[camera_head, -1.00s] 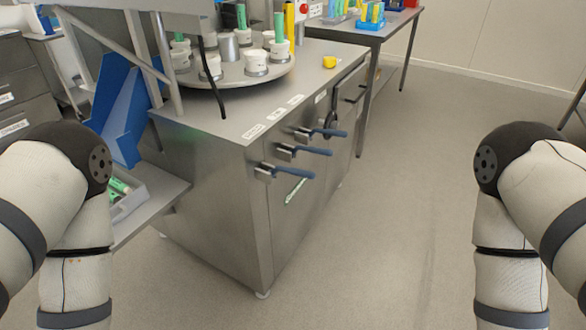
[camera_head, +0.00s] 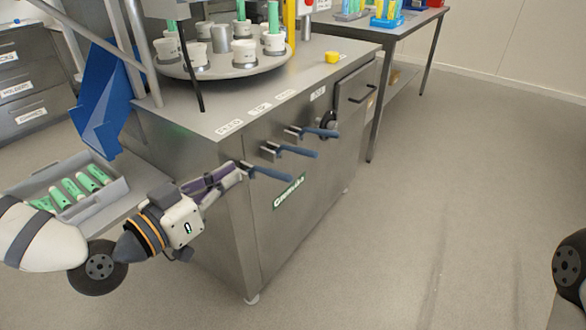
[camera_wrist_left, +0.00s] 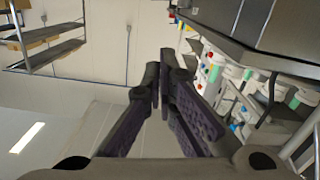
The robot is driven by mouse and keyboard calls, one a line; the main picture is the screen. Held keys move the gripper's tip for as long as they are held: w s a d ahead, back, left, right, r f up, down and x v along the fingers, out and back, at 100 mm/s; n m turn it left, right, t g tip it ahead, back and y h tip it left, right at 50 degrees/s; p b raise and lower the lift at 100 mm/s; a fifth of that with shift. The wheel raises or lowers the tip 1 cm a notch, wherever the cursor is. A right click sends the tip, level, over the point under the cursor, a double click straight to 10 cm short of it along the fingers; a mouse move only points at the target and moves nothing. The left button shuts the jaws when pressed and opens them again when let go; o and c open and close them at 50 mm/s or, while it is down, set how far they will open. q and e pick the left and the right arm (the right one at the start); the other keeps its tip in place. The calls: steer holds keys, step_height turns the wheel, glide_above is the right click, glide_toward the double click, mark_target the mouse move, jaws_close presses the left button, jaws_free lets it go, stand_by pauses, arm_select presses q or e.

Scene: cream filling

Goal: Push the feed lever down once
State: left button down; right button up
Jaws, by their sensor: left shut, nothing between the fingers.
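The feed lever (camera_head: 268,173) is the nearest of three blue-handled levers on the front of the steel machine. It sits below the label that appears to read FEED (camera_head: 229,127), and its handle points right and slightly down. My left gripper (camera_head: 238,172) is shut and empty, with its fingertips at the left, mount end of this lever. They overlap the lever's mount in the head view; I cannot tell whether they touch. The left wrist view shows the closed fingers (camera_wrist_left: 163,80), but I cannot make out the lever there. My right gripper is out of view.
The middle lever (camera_head: 290,150) and the far lever (camera_head: 313,132) stand close to the right. A round turntable (camera_head: 215,72) with white cups is on top. A grey tray (camera_head: 92,200) of green tubes is at left. The floor at right is clear.

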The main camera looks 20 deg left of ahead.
arm_select(q)
steer(key=shift+a+r, duration=0.1)
steer(key=shift+a, duration=0.1)
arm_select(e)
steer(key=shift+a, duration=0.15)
arm_select(q)
steer(key=b, duration=0.2)
glide_above(272, 172)
steer(key=s, duration=0.3)
steer(key=f, duration=0.4)
steer(key=shift+w+d+f+b, duration=0.2)
steer(key=shift+d+f+b, duration=0.05)
steer(key=shift+b, duration=0.15)
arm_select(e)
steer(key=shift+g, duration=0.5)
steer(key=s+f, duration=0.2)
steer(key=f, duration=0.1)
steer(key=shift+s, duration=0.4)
arm_select(q)
steer(key=shift+s+d+f+m, duration=0.1)
steer(key=shift+d+f+m, duration=0.15)
steer(key=shift+f+m, duration=0.05)
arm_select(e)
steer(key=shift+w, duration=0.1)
